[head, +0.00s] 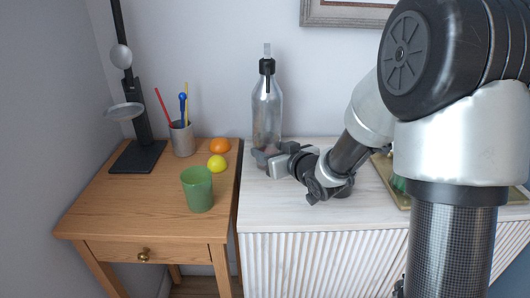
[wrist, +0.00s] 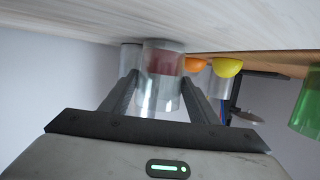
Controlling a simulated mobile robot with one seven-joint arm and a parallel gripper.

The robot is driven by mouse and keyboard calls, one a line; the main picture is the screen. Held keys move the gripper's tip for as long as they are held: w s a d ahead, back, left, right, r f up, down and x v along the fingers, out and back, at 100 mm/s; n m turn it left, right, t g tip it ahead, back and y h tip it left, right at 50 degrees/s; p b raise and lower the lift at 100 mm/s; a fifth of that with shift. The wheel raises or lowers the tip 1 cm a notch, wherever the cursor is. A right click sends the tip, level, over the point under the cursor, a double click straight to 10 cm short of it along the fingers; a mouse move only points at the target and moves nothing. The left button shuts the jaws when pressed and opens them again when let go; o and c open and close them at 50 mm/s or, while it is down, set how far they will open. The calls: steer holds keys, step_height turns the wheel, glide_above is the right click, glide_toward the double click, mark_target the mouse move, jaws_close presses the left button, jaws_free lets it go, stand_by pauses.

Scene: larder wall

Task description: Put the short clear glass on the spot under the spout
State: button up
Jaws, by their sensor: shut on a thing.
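My gripper (head: 264,162) is shut on the short clear glass (wrist: 163,75), which stands between the two fingers in the wrist view. That view is upside down. A reddish patch shows in or through the glass near its base. In the head view the glass is mostly hidden by my gripper at the foot of the tall clear bottle (head: 267,115). I cannot tell whether the glass touches the white top. The bottle has a black cap with a clear tip. No marked spot under a spout can be made out.
The wooden side table (head: 120,205) carries a green cup (head: 198,190), a lemon (head: 217,163), an orange (head: 220,146), a pen holder (head: 182,140) and a black stand (head: 140,130) with a small dish. A tray (head: 396,190) lies right on the white cabinet (head: 300,215), partly behind my arm.

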steer(key=shift+w, duration=0.1)
steer(key=shift+f, duration=0.1)
steer(key=o, duration=1.5)
steer(key=shift+s+d+r, duration=0.2)
steer(key=shift+s+d, duration=0.05)
steer(key=shift+s, duration=0.1)
steer(key=p+v, duration=0.2)
steer(key=v, duration=0.9)
steer(key=shift+s, duration=0.15)
